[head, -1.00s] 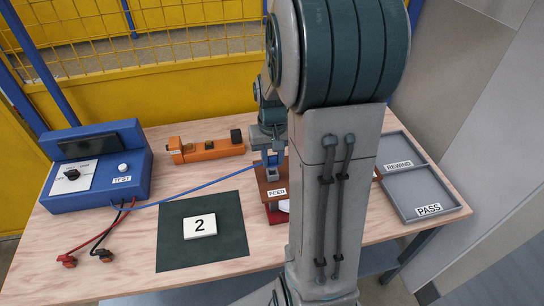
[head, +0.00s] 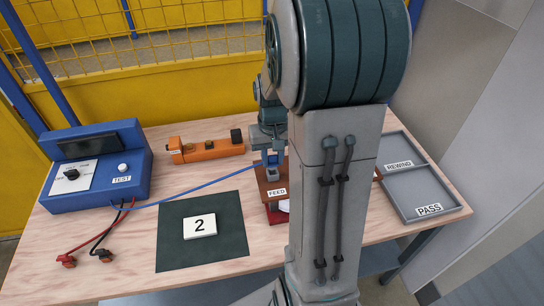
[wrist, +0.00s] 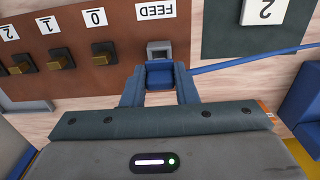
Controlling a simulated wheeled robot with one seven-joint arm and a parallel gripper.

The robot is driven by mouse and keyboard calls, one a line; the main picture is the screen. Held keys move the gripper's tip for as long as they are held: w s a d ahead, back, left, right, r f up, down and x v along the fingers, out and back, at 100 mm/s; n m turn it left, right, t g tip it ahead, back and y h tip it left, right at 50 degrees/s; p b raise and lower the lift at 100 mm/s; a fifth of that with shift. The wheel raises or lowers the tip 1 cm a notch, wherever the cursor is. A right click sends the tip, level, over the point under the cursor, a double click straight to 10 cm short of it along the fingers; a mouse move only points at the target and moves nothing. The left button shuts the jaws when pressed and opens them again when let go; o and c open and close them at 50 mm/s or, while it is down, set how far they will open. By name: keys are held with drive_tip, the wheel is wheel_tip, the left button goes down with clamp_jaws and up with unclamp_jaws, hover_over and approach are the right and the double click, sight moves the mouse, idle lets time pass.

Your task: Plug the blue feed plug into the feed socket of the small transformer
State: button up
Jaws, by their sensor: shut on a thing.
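The small transformer's brown terminal board (head: 268,187) with its FEED label stands right of the mat, mostly hidden behind my arm. In the wrist view the board (wrist: 100,75) shows the grey feed socket (wrist: 158,47) beside the upside-down FEED label. My gripper (wrist: 160,82) is shut on the blue feed plug (wrist: 160,74), with one blue finger on each side. The plug is lined up with the socket and right up against it in the picture; I cannot tell if it is seated. The head view shows my gripper (head: 271,157) over the socket end of the board.
A blue test box (head: 95,165) stands at the left, with red and black leads in front. A blue cable (head: 190,191) runs from it to the plug. An orange tool (head: 205,147) lies behind. A dark mat (head: 203,252) holds a "2" card. Grey REWIND and PASS trays (head: 425,192) are right.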

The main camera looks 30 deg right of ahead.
drive_tip(key=shift+f+b, duration=1.3)
drive_tip(key=shift+f, duration=0.2)
drive_tip(key=o, duration=1.1)
drive_tip(key=shift+c, duration=0.2)
wheel_tip(320, 180, up, 14)
drive_tip(key=shift+b, duration=0.35)
drive_tip(key=shift+a+f, duration=0.1)
